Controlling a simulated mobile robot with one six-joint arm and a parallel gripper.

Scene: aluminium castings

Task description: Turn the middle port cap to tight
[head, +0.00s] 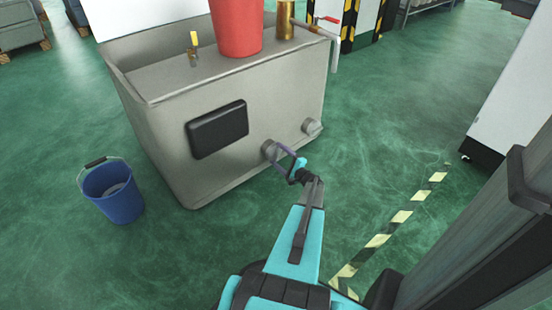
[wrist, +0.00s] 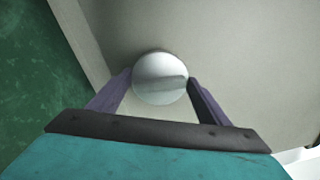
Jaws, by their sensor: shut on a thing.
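A round, pale metal port cap (head: 268,149) sits low on the front wall of a grey metal tank (head: 165,165). My gripper (head: 279,158) is shut on this cap, with one purple finger on each side. In the wrist view the cap (wrist: 160,77) shows face-on between the two fingertips of my gripper (wrist: 160,84). A second cap (head: 312,126) sticks out of the same wall, farther right. Only two caps show, so I cannot tell by count which is the middle one. I see no mark showing how tight the held cap is.
A black panel (head: 217,129) is on the tank front, left of the caps. A blue bucket (head: 113,192) stands on the green floor at left. A red bucket (head: 237,27) and a brass fitting (head: 285,20) are at the tank top. Striped floor tape (head: 388,228) runs at right.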

